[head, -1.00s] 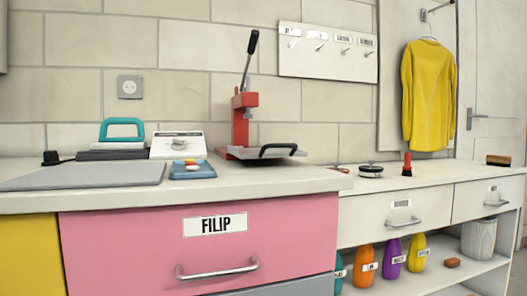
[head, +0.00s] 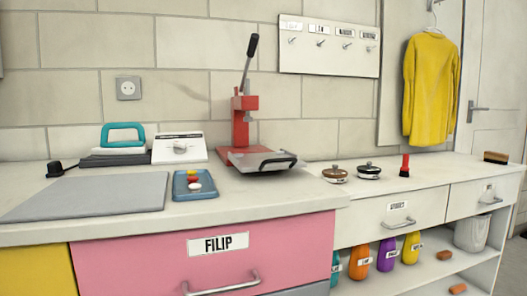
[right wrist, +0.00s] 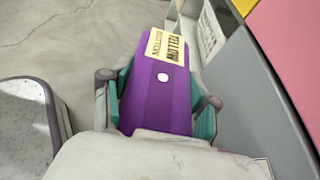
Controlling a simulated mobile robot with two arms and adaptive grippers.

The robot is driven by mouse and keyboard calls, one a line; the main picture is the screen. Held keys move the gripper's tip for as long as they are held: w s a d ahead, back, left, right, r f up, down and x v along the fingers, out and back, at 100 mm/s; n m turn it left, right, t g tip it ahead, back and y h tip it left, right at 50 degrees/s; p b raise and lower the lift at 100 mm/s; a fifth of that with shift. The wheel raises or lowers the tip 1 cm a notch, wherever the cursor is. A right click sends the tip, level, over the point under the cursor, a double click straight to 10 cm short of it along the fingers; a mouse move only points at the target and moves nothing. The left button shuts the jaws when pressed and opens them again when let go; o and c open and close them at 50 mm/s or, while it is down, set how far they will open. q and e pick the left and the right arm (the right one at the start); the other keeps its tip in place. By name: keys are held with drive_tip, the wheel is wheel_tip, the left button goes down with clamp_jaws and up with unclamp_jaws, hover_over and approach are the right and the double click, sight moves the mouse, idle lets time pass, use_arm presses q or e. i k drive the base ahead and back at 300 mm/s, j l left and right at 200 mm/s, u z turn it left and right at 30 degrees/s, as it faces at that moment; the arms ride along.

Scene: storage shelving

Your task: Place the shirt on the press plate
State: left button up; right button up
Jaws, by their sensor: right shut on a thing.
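A yellow shirt (head: 430,90) hangs on a hanger at the right in the head view. A red press (head: 243,122) with a raised black-handled lever stands at the back of the counter. A flat plate with a dark handle (head: 264,159) sits at its base. In the right wrist view my right gripper (right wrist: 158,90) is shut on a purple thing (right wrist: 160,100). It has a white dot and a pale yellow label, and I cannot read the label surely. My left gripper is not in view.
A grey mat (head: 95,196) and a blue tray (head: 194,185) with small coloured pieces lie on the counter. A teal-handled iron (head: 122,135) and a white device (head: 179,148) stand behind.

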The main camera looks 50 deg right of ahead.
sight(264, 158)
drive_tip(key=l+z, duration=0.1)
drive_tip(key=z, duration=0.35)
drive_tip(key=l+z, duration=0.15)
drive_tip(key=z, duration=0.35)
